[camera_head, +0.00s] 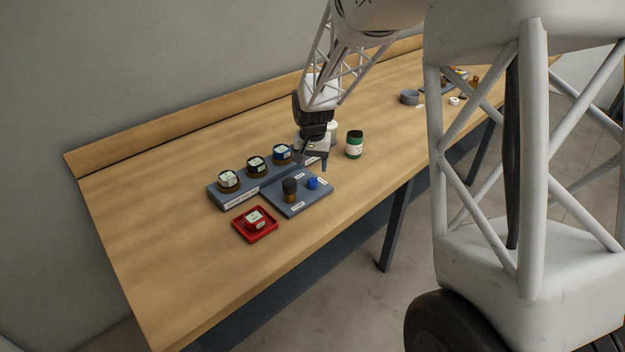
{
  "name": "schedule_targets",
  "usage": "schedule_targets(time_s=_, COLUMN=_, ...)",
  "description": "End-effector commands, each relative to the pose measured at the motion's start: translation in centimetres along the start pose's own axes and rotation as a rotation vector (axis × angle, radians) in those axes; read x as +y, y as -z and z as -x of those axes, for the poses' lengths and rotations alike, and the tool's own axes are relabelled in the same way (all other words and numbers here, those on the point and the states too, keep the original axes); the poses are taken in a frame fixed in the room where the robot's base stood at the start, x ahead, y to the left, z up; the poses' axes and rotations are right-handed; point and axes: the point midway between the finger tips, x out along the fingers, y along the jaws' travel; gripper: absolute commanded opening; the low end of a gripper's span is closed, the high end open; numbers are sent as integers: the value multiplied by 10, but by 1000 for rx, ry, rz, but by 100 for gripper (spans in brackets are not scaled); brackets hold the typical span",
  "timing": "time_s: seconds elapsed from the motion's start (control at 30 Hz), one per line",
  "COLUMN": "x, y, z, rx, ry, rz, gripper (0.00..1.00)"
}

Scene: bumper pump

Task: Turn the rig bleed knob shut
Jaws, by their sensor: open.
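A grey rig plate (283,208) lies on the wooden bench. On it stand a small blue knob (312,183) and a dark-topped cylinder with a brass base (290,190). The blue knob looks like the bleed knob, but the small labels near it are too small to read. My gripper (312,158) is open and empty, above and behind the blue knob and apart from it. Its fingers are small in view and partly hide the back of the plate. I cannot tell which way the knob is turned.
A red tray (262,236) holding a red-and-white item is in front. A green-and-white jar (354,145) stands right of my gripper. A grey ring-shaped container (409,97) is farther right. The bench's left part is clear.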

Motion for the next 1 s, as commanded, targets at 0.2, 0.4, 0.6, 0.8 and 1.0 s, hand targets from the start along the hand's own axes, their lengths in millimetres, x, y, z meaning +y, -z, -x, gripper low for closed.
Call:
schedule_targets(time_s=0.2, x=0, y=0, z=-27, rx=-2, ry=-1, rz=0, gripper=61)
schedule_targets(time_s=0.4, x=0, y=0, z=-48, rx=-2, ry=-1, rz=0, gripper=61)
schedule_targets(time_s=0.6, x=0, y=0, z=-60, rx=0, ry=0, rz=0, gripper=61)
schedule_targets(time_s=0.8, x=0, y=0, z=-62, rx=0, ry=0, rz=0, gripper=61)
schedule_targets(time_s=1.0, x=0, y=0, z=-62, rx=0, ry=0, rz=0, gripper=52)
